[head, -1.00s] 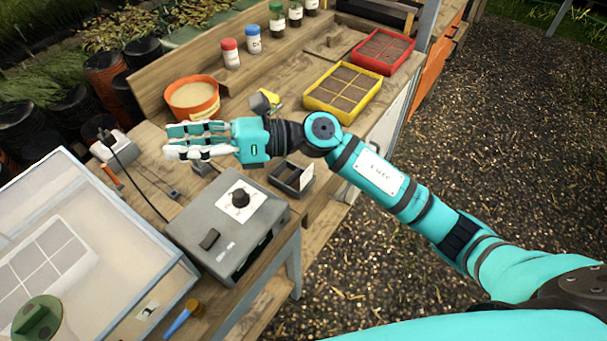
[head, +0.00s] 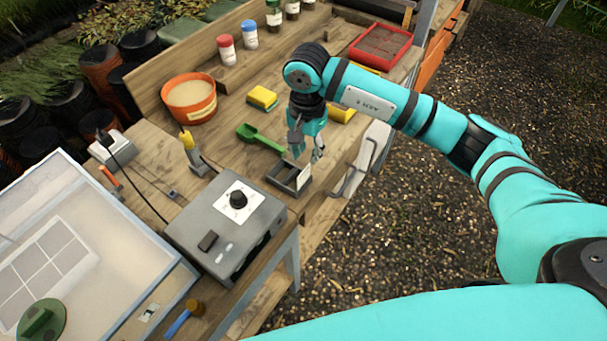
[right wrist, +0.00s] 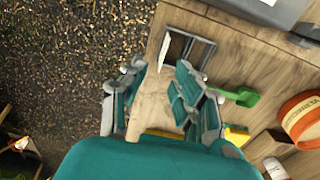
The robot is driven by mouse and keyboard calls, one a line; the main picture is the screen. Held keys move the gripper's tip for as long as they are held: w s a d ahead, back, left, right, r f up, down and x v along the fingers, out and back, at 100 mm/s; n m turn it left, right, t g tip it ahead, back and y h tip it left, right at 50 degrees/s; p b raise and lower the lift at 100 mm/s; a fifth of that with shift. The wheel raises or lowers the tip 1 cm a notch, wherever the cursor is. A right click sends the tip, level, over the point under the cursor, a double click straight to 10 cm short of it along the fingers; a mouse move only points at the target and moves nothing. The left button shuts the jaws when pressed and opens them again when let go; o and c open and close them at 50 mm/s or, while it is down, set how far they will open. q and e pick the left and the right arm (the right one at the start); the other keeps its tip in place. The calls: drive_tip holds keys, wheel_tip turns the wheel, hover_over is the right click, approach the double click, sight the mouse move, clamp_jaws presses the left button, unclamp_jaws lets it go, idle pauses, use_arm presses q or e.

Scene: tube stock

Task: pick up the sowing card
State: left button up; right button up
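The sowing card, seemingly the small white card (head: 303,173), stands upright in a small dark grey two-compartment holder (head: 283,184) near the bench's front edge. In the right wrist view the card (right wrist: 165,51) shows at the left side of the holder (right wrist: 208,56). My right gripper (head: 309,155) points down just above and behind the holder. Its fingers are spread with nothing between them; in the right wrist view the gripper (right wrist: 165,82) sits just short of the card, apparently not touching it. My left gripper is out of view.
A green scoop (head: 262,138) lies behind the holder, with a yellow sponge (head: 262,97) beyond it. A grey control box (head: 225,225) stands to the left. An orange tub (head: 190,100), bottles and a red seed tray (head: 380,46) are farther back.

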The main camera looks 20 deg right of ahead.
drive_tip(key=p, duration=0.1)
hover_over(303, 178)
drive_tip(key=f, duration=0.4)
drive_tip(key=shift+w+d+f, duration=0.1)
drive_tip(key=shift+d+f, duration=0.3)
drive_tip(key=f+p, duration=0.2)
drive_tip(key=f, duration=0.1)
drive_tip(key=f+p, duration=0.1)
drive_tip(key=shift+a+f, duration=0.3)
drive_tip(key=shift+f, duration=0.45)
drive_tip(key=shift+c, duration=0.4)
clamp_jaws()
